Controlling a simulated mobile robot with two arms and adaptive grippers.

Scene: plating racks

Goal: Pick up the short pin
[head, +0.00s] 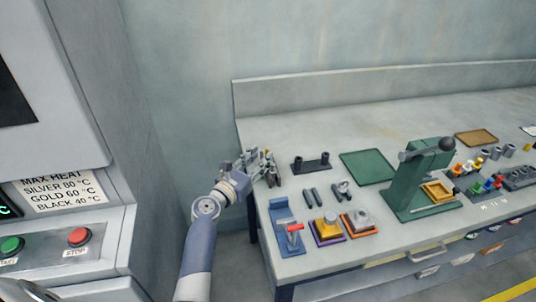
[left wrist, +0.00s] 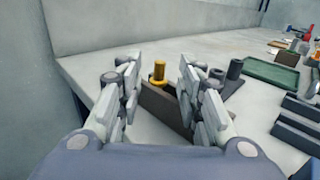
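My left gripper (head: 262,163) is at the left end of the bench in the head view. In the left wrist view its fingers (left wrist: 159,84) are spread apart, with a gap between them. A gold pin (left wrist: 159,70) with a wider head stands upright in that gap, and I see no finger touching it. It rises by a dark brown rack or plate (left wrist: 162,108), whose ends the fingers partly hide. I cannot tell from its visible part whether this is the short pin. My right gripper is in neither view.
A dark holder with two posts (head: 311,165) stands just right of the gripper. Beyond are a green mat (head: 368,167) and a green press (head: 418,182). Blue, purple and orange fixtures (head: 327,231) line the front. The bench's back strip is clear.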

